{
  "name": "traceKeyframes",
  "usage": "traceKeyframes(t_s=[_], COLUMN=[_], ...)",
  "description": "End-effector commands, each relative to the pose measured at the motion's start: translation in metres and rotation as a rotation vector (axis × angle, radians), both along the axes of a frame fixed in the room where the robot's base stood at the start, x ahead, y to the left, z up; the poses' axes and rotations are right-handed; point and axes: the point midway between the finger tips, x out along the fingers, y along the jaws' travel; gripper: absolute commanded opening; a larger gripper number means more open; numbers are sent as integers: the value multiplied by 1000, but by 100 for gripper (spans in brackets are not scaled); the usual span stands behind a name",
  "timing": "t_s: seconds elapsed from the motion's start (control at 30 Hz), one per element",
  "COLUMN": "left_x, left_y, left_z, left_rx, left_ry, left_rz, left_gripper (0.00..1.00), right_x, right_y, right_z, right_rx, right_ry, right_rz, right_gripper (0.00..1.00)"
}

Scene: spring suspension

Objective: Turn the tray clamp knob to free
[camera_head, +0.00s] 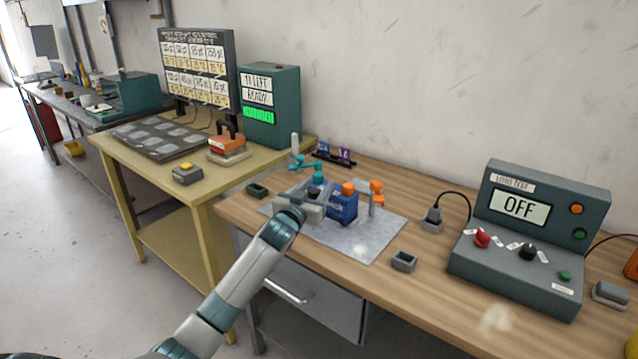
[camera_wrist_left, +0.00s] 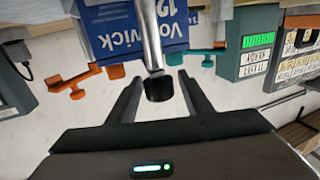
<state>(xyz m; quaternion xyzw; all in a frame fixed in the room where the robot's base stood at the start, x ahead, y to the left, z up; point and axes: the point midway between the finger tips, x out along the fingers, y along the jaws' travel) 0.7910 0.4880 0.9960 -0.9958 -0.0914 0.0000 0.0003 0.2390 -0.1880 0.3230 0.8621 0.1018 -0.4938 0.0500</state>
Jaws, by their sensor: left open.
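My left gripper (camera_head: 316,206) is at the near side of the blue battery box (camera_head: 344,208) on the workbench. In the left wrist view the gripper (camera_wrist_left: 160,78) is open. A grey metal bar with a black knob-like end (camera_wrist_left: 159,88) shows between its fingers, with gaps on both sides. Whether this is the tray clamp knob I cannot tell. The battery (camera_wrist_left: 108,28) shows behind the bar. An orange clamp (camera_head: 377,190) stands right of the battery and a teal clamp (camera_head: 306,164) stands behind it. My right gripper is out of view.
A grey mat (camera_head: 372,246) lies under the battery. The load test box (camera_head: 517,240) reads OFF at the right. A small grey holder (camera_head: 404,261) and a socket (camera_head: 432,222) stand between.

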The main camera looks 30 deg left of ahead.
Motion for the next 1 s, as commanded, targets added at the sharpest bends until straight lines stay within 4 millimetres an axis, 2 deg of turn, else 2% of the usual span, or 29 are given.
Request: traceKeyframes(t_s=[0.2,0.53,0.57,0.73,0.77,1.0], left_x=[14,16,16,16,16,16], left_y=[3,3,3,3,3,3], left_z=[0,0,0,0,0,0], left_rx=[-1,-1,-1,-1,-1,-2], left_ry=[0,1,1,1,1,0], left_rz=[0,0,0,0,0,6], left_gripper=[46,46,44,3,0,0], right_x=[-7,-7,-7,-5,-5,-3], right_y=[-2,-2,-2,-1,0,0], right_z=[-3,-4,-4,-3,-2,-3], right_rx=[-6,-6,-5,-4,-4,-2], right_ry=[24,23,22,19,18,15], right_rz=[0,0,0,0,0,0], right_gripper=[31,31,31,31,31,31])
